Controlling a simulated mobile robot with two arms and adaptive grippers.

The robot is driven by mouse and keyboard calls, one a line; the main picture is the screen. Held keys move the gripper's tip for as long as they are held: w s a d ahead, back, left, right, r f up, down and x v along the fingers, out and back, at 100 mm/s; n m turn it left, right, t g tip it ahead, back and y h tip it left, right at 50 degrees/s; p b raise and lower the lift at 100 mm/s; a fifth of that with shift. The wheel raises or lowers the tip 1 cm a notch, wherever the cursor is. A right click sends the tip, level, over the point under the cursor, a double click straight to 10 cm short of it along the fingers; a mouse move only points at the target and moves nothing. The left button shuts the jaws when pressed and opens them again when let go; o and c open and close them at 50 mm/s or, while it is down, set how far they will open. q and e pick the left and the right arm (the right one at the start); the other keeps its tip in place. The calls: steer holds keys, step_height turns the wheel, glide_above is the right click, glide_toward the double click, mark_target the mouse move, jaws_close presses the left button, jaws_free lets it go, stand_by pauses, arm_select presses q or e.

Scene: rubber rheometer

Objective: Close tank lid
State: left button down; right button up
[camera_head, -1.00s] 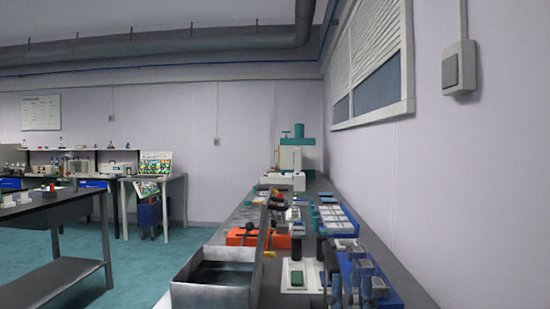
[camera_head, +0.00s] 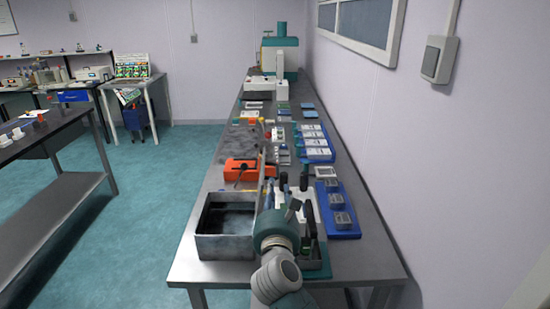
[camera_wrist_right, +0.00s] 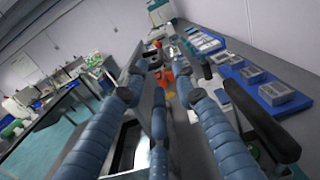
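The tank (camera_head: 225,247) is an open-topped grey metal box at the near left of the bench in the head view. Its dark inside shows, so it stands open. The lid (camera_head: 262,178) looks like a thin upright panel along the tank's right side, seen almost edge-on and partly hidden by my right arm. My right gripper (camera_head: 294,190) is just right of the tank and lid. In the right wrist view its ribbed blue fingers (camera_wrist_right: 163,85) are spread apart, with the tank (camera_wrist_right: 124,148) below them. I see nothing held. My left gripper is not in view.
An orange tool (camera_head: 242,170) lies behind the tank. Blue trays (camera_head: 325,205) with grey boxes stand to the right of my right gripper. A green and white machine (camera_head: 281,55) stands at the bench's far end. Open floor lies to the left.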

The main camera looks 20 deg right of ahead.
mark_target(277, 177)
steer(key=p+x, duration=0.1)
steer(key=x, duration=1)
steer(key=shift+f, duration=0.1)
jaws_close()
